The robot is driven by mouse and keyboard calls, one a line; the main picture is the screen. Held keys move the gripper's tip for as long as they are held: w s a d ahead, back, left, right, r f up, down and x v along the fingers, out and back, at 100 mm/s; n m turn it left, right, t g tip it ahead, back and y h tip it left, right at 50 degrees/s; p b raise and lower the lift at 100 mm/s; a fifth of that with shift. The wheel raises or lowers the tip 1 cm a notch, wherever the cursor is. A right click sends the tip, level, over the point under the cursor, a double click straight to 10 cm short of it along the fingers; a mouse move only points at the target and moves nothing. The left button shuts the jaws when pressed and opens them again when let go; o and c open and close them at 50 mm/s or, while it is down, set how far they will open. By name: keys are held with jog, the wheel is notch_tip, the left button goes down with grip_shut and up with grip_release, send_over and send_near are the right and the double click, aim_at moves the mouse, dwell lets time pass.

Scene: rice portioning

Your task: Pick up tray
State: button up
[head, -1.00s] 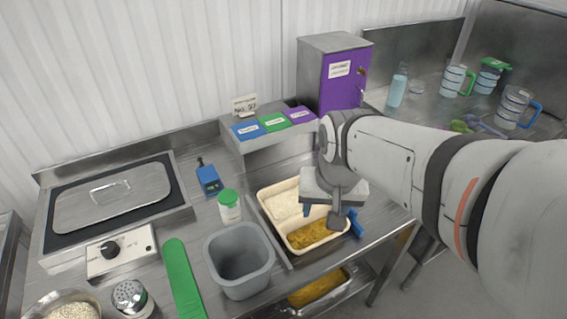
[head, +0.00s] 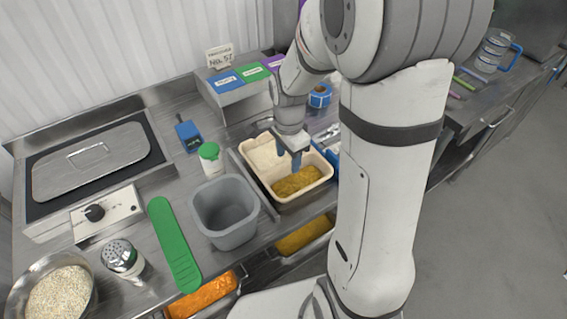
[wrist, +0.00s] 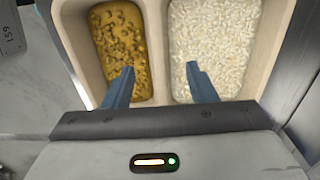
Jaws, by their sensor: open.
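The tray (head: 318,188) is cream-coloured with two compartments, one of white rice and one of a yellow-brown food. It sits on the steel counter right of the grey tub, and it also shows in the wrist view (wrist: 75,35). My gripper (head: 288,160) is over the tray, pointing down, with its blue fingers apart. In the wrist view my gripper (wrist: 160,85) has one finger over the yellow-brown food and the other over the rice, on either side of the divider. Whether the fingers touch the divider or the food cannot be told.
A grey tub (head: 227,212) and a green-lidded jar (head: 210,157) stand left of the tray. A green strip-shaped tool (head: 173,243) lies further left. A blue tape roll (head: 319,96) is behind the tray. Open drawers with food pans (head: 303,236) are below the counter front.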

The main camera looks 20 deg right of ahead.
aim_at(288, 163)
notch_tip(288, 163, down, 3)
jog(key=shift+f, duration=0.2)
jog(key=shift+s, duration=0.1)
jog(key=c, duration=1.1)
